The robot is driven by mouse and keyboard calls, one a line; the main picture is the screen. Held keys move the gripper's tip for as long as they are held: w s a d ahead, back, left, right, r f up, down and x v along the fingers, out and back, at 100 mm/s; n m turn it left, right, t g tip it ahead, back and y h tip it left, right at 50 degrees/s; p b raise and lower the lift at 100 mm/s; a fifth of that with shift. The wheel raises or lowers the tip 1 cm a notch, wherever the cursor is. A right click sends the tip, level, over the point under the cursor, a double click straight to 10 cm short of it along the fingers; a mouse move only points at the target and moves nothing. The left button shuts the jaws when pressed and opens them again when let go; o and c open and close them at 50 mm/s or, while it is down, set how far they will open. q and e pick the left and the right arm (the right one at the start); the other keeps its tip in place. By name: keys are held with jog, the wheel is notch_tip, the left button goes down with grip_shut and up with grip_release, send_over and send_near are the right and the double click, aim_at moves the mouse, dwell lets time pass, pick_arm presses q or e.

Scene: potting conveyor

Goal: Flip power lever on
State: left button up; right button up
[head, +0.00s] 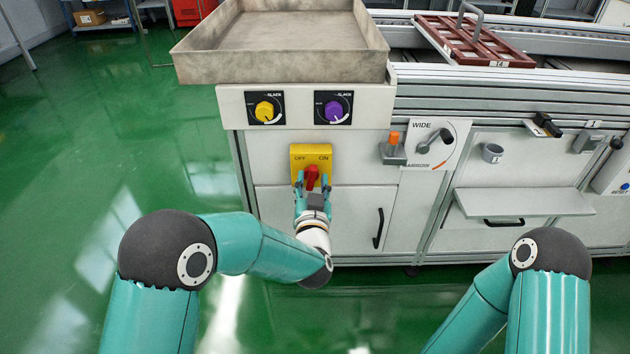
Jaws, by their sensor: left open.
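The power lever (312,175) is a red handle on a yellow switch plate (311,156) on the cabinet front, marked OFF at the left and ON at the right. The lever stands about upright, near the middle of the plate. My left gripper (312,184) is open in front of the plate's lower part, with one finger on each side of the red lever. Whether the fingers touch it I cannot tell. My right arm comes in at the lower right, and its gripper is out of view.
Above the switch are a yellow knob (264,109) and a purple knob (333,110), under a grey tray (291,66). Green floor at the left is free.

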pick_arm(q)
jog(key=shift+w, duration=0.9)
grip_shut()
